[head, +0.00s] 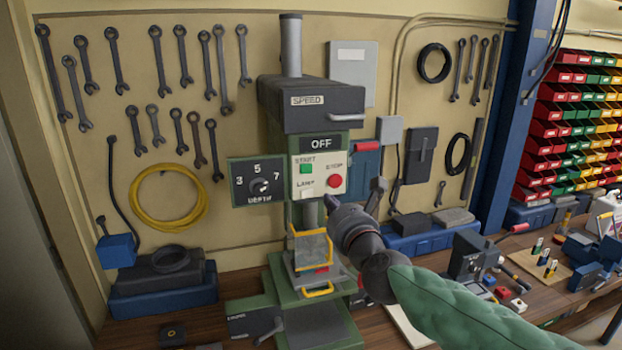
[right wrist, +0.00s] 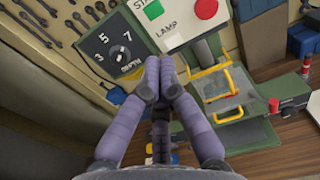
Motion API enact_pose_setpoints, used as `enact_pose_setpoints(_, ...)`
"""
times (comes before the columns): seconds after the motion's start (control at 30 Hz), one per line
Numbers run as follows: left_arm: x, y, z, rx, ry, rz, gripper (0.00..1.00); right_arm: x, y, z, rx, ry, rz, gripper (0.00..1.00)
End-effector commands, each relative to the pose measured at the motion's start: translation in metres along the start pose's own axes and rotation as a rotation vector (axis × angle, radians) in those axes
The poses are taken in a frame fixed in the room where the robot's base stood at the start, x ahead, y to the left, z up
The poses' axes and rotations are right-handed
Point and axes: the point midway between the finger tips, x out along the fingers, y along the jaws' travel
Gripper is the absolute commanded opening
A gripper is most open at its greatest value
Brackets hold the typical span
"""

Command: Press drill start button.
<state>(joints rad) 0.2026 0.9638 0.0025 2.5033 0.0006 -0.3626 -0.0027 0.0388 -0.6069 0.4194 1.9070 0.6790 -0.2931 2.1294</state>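The green drill press (head: 304,220) stands on the bench in the middle of the head view. Its control panel (head: 321,172) carries a green START button (head: 306,168), a red STOP button (head: 334,181) and a LAMP switch (head: 307,190). The sign above reads OFF. My right gripper (head: 333,204) is just below the panel, apart from the START button. In the right wrist view its fingers (right wrist: 160,70) are together with nothing between them, and the START button (right wrist: 153,9) lies beyond the fingertips near the top edge. My left gripper is not in view.
A depth dial plate (head: 258,183) sits left of the panel. A yellow-handled guard (head: 313,248) is below it. Wrenches hang on the back board (head: 220,232). Small tools and blocks crowd the bench at right; colored bins (head: 590,120) stand behind.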

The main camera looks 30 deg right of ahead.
Motion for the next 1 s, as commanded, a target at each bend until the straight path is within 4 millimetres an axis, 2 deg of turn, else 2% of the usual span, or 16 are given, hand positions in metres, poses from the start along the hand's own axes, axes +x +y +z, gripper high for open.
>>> enact_pose_setpoints(0.17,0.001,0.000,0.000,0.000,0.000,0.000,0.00,0.012,0.000,-0.001,-0.002,0.001,0.000,0.00)
enact_pose_setpoints(0.8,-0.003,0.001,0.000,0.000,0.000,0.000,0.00,0.110,0.000,-0.001,-0.003,0.003,0.000,0.00)
enact_pose_setpoints(1.0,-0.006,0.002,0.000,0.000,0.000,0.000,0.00,0.131,0.000,0.000,-0.002,0.001,0.000,0.00)
